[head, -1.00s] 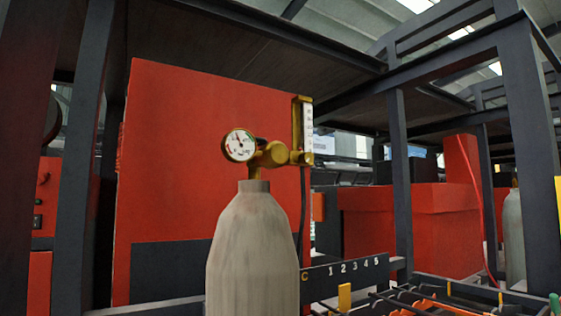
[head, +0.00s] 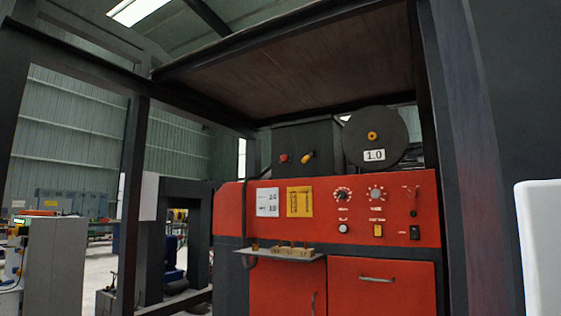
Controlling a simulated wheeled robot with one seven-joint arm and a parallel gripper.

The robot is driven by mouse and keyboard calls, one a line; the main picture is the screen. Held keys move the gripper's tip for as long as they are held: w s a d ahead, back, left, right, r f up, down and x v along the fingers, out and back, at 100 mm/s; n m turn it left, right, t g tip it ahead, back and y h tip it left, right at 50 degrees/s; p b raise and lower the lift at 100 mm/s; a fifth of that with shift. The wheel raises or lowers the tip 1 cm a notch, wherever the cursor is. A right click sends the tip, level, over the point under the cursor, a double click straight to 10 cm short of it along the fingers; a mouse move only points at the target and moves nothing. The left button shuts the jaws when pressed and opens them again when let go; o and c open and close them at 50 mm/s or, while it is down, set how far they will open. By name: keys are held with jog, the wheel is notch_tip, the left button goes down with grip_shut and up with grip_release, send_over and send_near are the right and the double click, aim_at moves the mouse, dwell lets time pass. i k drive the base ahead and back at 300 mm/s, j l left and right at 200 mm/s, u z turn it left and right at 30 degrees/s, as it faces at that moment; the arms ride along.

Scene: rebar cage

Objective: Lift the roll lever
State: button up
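A black feeder box (head: 305,143) sits on top of the red machine (head: 392,281) in the head view. A short lever with a yellow grip (head: 308,156) sticks out from its front, tilted. It may be the roll lever; no label on it can be read. A red knob (head: 283,158) is on the same box to its left. A dark wire spool (head: 374,137) marked 1.0 stands just right of the box. My gripper is not in view.
The red front carries knobs, switches and a yellow label (head: 299,202). A small shelf (head: 279,255) with a block of small parts juts from it at left. Dark posts frame the machine, one close at right (head: 484,160). A grey cabinet (head: 55,265) stands far left.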

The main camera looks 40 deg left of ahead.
aim_at(306, 158)
jog(key=i+j, duration=0.1)
jog(key=j, duration=0.3)
jog(key=j+u, duration=0.1)
jog(key=j, duration=0.35)
jog(key=i+j+u, duration=0.1)
jog(key=j, duration=0.3)
jog(key=i+j, duration=0.15)
jog(key=j, duration=0.25)
jog(key=i+j+u, duration=0.1)
jog(key=j, duration=0.3)
jog(key=i+j, duration=0.15)
jog(key=j, duration=0.25)
jog(key=i+j+u, duration=0.1)
jog(key=j, duration=0.3)
